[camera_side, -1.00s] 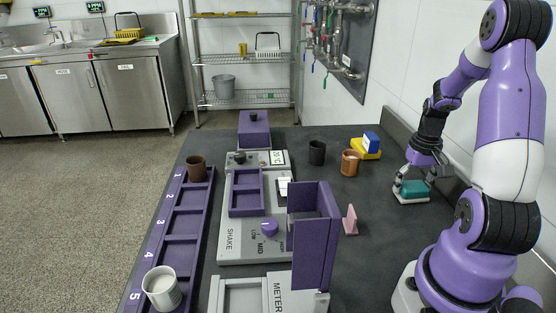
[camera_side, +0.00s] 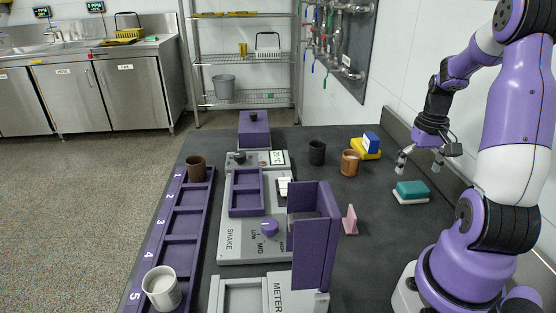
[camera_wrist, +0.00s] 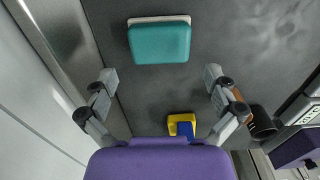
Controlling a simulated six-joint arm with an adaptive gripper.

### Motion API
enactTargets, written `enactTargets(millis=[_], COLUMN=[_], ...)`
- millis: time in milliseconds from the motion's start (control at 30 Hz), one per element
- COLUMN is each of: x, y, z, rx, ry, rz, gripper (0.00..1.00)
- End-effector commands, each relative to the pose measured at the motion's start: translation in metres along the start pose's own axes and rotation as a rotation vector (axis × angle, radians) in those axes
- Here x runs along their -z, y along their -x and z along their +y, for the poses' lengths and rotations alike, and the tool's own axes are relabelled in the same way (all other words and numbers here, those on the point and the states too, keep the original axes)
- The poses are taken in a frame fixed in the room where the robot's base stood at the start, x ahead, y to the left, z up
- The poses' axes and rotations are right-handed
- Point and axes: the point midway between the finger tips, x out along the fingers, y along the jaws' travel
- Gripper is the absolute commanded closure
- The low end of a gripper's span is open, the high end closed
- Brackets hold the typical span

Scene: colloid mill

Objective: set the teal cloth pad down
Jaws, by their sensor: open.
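The teal cloth pad (camera_side: 412,188) lies on a thin whitish base (camera_side: 411,199) on the dark bench top, at the right in the side view. In the wrist view the teal cloth pad (camera_wrist: 160,43) is at the top centre, with a pale edge of the base showing behind it. My gripper (camera_side: 420,168) is above the pad, apart from it. The wrist view shows my gripper (camera_wrist: 160,84) with its fingers spread wide and nothing between them.
A yellow block with a blue block (camera_side: 371,143) is behind the pad. An orange-brown cup (camera_side: 350,162) and a dark cup (camera_side: 317,152) stand to its left. A pink piece (camera_side: 350,219) and a purple upright housing (camera_side: 314,235) are further left. Bare bench surrounds the pad.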

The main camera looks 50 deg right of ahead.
Motion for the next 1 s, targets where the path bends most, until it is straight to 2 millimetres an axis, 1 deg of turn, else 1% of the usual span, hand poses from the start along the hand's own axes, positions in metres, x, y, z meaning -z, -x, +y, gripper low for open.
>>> enactTargets(millis=[33, 200, 300, 367, 433, 467, 533, 567, 600, 667, 700, 767, 800, 900, 1000], x=[0.001, 0.0, 0.001, 0.0, 0.0, 0.0, -0.003, -0.006, -0.012, -0.028, -0.041, -0.062, -0.077, -0.109, -0.131], y=[0.013, 0.049, 0.062, 0.068, 0.075, 0.078, 0.088, 0.093, 0.1, 0.108, 0.112, 0.117, 0.118, 0.119, 0.118], z=[0.0, 0.0, 0.0, -0.001, -0.01, -0.018, -0.047, -0.064, -0.088, -0.124, -0.146, -0.173, -0.189, -0.214, -0.228], rx=[-0.002, -0.001, -0.001, -0.001, -0.004, -0.006, -0.013, -0.015, -0.014, -0.004, 0.01, 0.038, 0.06, 0.121, 0.169], ry=[0.0, 0.0, 0.0, 0.002, 0.024, 0.045, 0.116, 0.159, 0.22, 0.321, 0.387, 0.481, 0.539, 0.657, 0.732], rz=[0.007, 0.005, 0.003, 0.003, 0.014, 0.025, 0.068, 0.093, 0.133, 0.196, 0.238, 0.298, 0.335, 0.404, 0.446], gripper=[0.0, 0.0, 0.0, 0.0, 0.0, 0.0, 0.0, 0.0, 0.0, 0.0, 0.0, 0.0, 0.0, 0.0, 0.0])
